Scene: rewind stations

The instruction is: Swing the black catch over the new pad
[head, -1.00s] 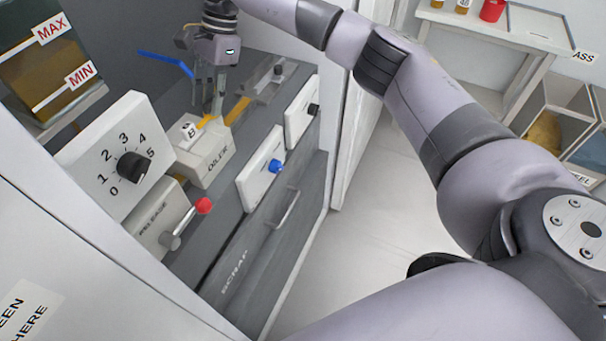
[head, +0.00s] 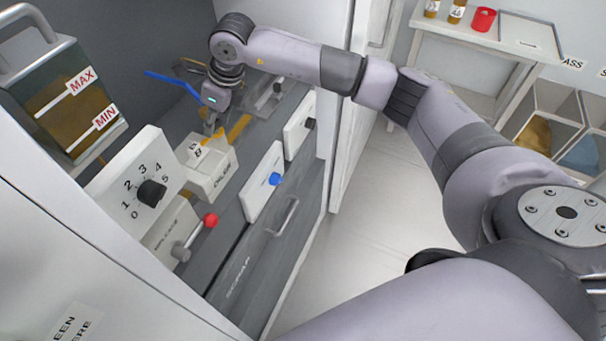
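My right gripper (head: 212,128) points down inside the machine bay, just behind a pale box (head: 210,172) and close to a yellow-orange strip (head: 238,128). Its fingers are small and partly hidden, so I cannot tell whether they are open or shut. A grey fixture (head: 258,112) to the right of the gripper carries a small dark knob-like part (head: 277,88), which may be the black catch; this is unclear at this size. I cannot pick out the new pad. My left gripper is not in view.
A dial panel (head: 128,184), a lever with a red knob (head: 210,220), a panel with a blue knob (head: 276,179) and a SCRAP drawer (head: 245,268) stand in front. A tank (head: 62,100) marked MAX and MIN is at left, and a blue rod (head: 172,80) behind.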

